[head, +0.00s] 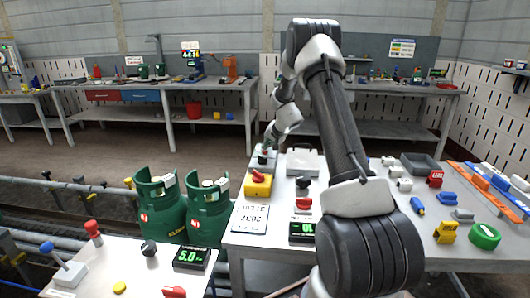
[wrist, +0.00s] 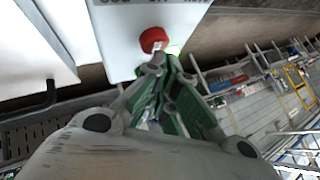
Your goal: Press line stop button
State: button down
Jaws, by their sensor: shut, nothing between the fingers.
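A red round button (wrist: 153,40) sits on a white panel (wrist: 125,22) with dark lettering along its top edge in the wrist view. My gripper (wrist: 158,70) is shut and empty, its fingertips close below the button; I cannot tell whether they touch it. In the head view my gripper (head: 268,143) is at the far left end of the table, just above a small light grey box (head: 262,166). The button on that box is small and partly hidden by the gripper there.
Two green gas cylinders (head: 160,208) stand left of the table. Several coloured parts lie on the right table.

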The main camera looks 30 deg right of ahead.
jog(key=shift+f, duration=0.4)
dwell(0.3)
jog(key=shift+r, duration=0.9)
jog(key=shift+r, duration=2.5)
